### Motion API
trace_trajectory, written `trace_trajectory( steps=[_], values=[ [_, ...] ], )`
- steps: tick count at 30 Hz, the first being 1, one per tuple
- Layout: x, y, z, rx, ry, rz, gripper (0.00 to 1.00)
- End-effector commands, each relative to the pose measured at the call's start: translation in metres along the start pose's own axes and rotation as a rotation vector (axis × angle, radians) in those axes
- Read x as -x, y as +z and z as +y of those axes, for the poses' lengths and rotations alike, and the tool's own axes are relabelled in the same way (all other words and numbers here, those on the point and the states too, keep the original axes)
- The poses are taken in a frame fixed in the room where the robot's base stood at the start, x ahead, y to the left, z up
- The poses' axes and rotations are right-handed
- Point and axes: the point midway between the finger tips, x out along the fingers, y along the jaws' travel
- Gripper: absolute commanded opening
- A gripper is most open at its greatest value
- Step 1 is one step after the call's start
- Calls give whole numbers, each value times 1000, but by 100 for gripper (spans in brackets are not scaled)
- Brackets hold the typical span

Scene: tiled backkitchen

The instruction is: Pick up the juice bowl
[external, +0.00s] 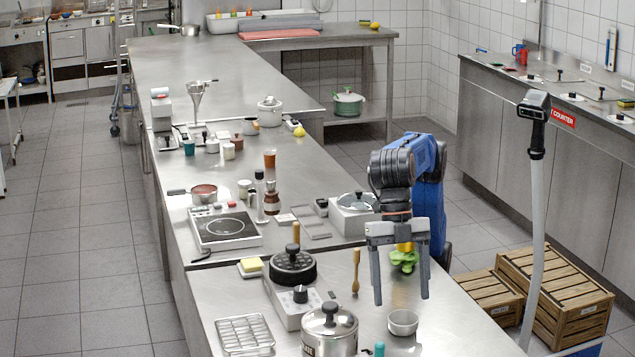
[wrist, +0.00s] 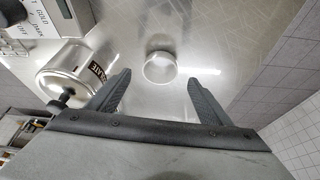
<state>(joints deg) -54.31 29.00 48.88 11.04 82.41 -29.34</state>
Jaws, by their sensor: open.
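A small, pale round bowl (external: 403,322), the only loose bowl near my gripper and likely the juice bowl, stands upright on the steel counter. My gripper (external: 400,296) points down above it, its two fingers wide apart with nothing between them. In the wrist view the bowl (wrist: 160,67) lies ahead of and between the fingertips, apart from both fingers. Its inside looks pale, and I cannot tell whether it holds anything.
A lidded steel pot (external: 330,330) stands left of the bowl; it also shows near the left finger in the wrist view (wrist: 75,70). A wooden brush (external: 356,270) and green leaves (external: 404,261) lie behind. Bare counter (external: 455,320) is at the right, ending at an edge.

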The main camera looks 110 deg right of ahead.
Motion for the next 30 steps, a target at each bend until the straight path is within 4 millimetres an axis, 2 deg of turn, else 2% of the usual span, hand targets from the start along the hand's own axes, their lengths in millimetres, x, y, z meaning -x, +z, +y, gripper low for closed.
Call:
trace_trajectory(
  steps=[12, 20, 26, 27, 30],
  values=[
    [-46, 0, 0, 0, -1, 0, 73],
    [-50, 0, 0, 0, -1, 2, 73],
    [-50, 0, 0, 0, -1, 1, 28],
    [-50, 0, 0, 0, -1, 1, 25],
    [-50, -1, 0, 0, -1, 2, 25]
  ],
)
